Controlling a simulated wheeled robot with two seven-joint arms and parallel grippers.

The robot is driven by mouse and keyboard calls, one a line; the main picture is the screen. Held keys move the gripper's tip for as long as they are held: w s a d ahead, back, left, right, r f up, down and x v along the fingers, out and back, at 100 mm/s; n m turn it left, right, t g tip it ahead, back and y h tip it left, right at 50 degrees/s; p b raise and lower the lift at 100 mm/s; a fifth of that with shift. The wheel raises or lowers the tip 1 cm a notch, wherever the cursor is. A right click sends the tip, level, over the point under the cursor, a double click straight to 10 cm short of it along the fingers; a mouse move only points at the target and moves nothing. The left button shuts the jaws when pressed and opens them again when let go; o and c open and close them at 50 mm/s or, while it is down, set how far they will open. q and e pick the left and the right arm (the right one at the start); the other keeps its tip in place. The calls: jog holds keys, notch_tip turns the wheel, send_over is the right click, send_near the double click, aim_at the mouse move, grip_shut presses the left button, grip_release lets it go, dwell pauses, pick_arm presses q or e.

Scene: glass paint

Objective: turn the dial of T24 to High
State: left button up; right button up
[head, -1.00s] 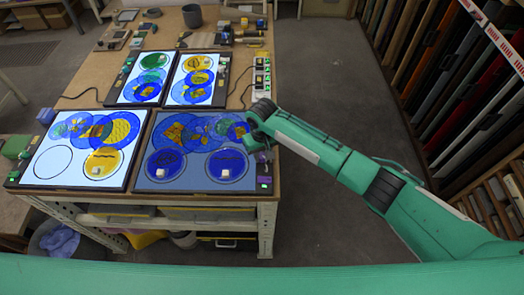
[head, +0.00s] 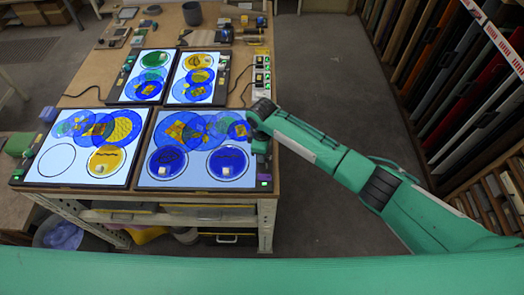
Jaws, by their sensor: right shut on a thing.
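My right gripper (head: 259,146) is at the right edge of the front right light panel (head: 146,180), over its control strip. It is shut on a small dial there, which the gripper mostly hides. This panel glows bright pale blue under several blue and amber glass discs. The label T24 is too small to read on any panel, and the dial's mark cannot be seen. My left gripper is not in view.
Another lit panel (head: 40,180) lies to the left, and two more stand behind. A power strip (head: 260,80) with green lights runs along the table's right side. Tools and cups are at the back. The floor right of the table is clear up to the racks.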

jog(key=n, duration=0.4)
jog(key=shift+n, duration=0.3)
jog(key=shift+n+b, duration=0.35)
jog(key=shift+n, duration=1.25)
jog(key=shift+r+n, duration=0.1)
jog(key=shift+n, duration=0.2)
jog(key=o, duration=1)
notch_tip(320, 180, up, 14)
jog(key=b, duration=0.4)
jog(key=shift+f, duration=0.2)
